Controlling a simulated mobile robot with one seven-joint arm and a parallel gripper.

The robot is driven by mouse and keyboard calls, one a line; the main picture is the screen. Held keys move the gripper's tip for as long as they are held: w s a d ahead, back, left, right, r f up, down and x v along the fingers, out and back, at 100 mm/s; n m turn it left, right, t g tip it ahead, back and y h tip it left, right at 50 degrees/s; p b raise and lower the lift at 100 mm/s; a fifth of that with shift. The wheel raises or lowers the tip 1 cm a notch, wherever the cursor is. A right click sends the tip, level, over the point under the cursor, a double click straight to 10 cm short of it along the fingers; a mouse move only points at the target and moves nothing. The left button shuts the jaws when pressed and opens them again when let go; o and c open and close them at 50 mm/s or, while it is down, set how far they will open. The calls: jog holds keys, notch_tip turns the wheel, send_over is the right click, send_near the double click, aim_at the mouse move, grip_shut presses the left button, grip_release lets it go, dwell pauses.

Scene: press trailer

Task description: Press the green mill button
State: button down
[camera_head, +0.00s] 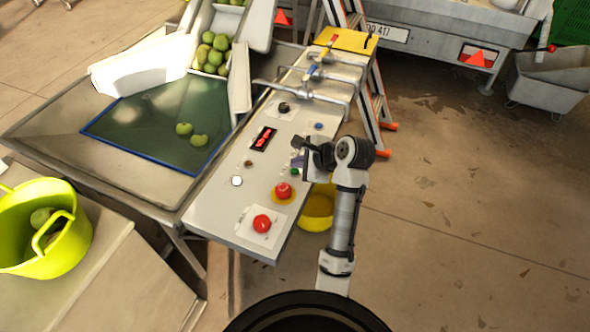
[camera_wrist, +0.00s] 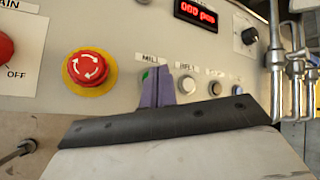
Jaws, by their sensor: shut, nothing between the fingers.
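The green mill button shows in the wrist view as a small green patch (camera_wrist: 146,74) just under the MILL label, mostly hidden behind my fingers. My gripper (camera_wrist: 157,72) is shut and empty, its purple fingertips in front of the button. I cannot tell whether they touch it. In the head view my gripper (camera_head: 297,162) reaches over the right edge of the control panel (camera_head: 220,207), with a bit of green (camera_head: 294,171) beside the fingertips.
A red emergency knob on a yellow disc (camera_wrist: 90,70) sits left of my fingers in the wrist view. A white button (camera_wrist: 186,84) is close on the right. Metal pipes (camera_wrist: 297,65) stand farther right. A red display (camera_head: 263,138) lies on the panel.

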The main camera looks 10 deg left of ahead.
aim_at(299, 174)
jog(key=shift+f+p, duration=0.2)
jog(key=shift+p, duration=0.15)
jog(key=shift+f, duration=0.25)
jog(key=shift+f, duration=0.4)
dwell(0.8)
jog(key=shift+r+p, duration=0.2)
jog(key=shift+p, duration=0.35)
jog(key=shift+r+p, duration=0.65)
jog(key=shift+p, duration=0.35)
notch_tip(299, 174, up, 3)
jog(key=p, duration=0.3)
jog(key=shift+f, duration=0.2)
jog(key=shift+r, duration=1.2)
